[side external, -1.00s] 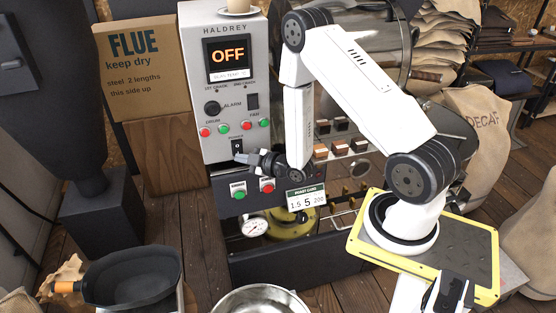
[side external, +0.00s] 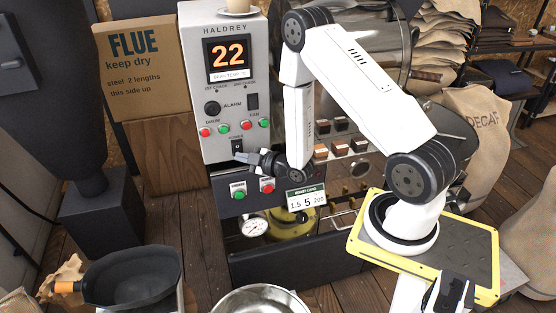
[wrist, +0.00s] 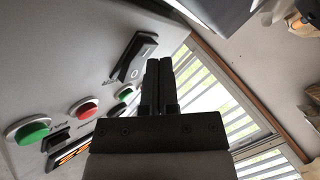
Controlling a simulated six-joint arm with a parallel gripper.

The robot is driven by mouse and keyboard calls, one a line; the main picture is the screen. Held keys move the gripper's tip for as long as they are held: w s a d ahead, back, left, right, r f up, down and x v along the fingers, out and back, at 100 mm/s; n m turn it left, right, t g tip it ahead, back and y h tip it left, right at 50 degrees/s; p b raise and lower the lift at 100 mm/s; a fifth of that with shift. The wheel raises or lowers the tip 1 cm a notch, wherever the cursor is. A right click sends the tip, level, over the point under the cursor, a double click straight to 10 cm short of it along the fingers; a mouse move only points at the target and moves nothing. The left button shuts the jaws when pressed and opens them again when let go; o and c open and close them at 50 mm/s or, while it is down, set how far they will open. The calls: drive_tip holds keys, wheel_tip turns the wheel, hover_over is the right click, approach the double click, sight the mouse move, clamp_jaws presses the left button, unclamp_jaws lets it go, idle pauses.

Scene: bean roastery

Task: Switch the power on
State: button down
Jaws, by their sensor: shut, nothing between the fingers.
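The grey control panel (side external: 221,60) of the roaster is left of centre in the side view. Its display (side external: 228,56) is lit and reads 22. The small black power switch (side external: 237,146) sits low on the panel under its label. In the wrist view a black rocker switch (wrist: 136,58) marked I and O is left of my fingertips. My gripper (side external: 240,157) is shut and empty, its tips at the lower end of the power switch. I cannot tell whether they touch it. The closed fingers also show in the wrist view (wrist: 159,68).
Drum and fan buttons (side external: 223,128) sit just above the power switch. A green button (side external: 239,195) and a red button (side external: 267,186) are below my gripper. A dark scoop (side external: 130,275) and a metal bowl (side external: 262,301) stand in front.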

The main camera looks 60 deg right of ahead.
drive_tip(key=shift+s+a, duration=0.25)
drive_tip(key=shift+s+a, duration=0.1)
drive_tip(key=shift+s+a+r, duration=0.15)
drive_tip(key=shift+s+a, duration=0.7)
drive_tip(key=shift+a, duration=0.05)
drive_tip(key=shift+s+a+r, duration=0.15)
drive_tip(key=shift+s+a, duration=0.7)
drive_tip(key=shift+w, duration=0.1)
drive_tip(key=s+a+r+m+g, duration=0.7)
drive_tip(key=s+r+m+g, duration=0.2)
drive_tip(key=s+g, duration=0.2)
drive_tip(key=g, duration=0.2)
drive_tip(key=shift+r+g, duration=0.15)
drive_tip(key=shift+g, duration=0.15)
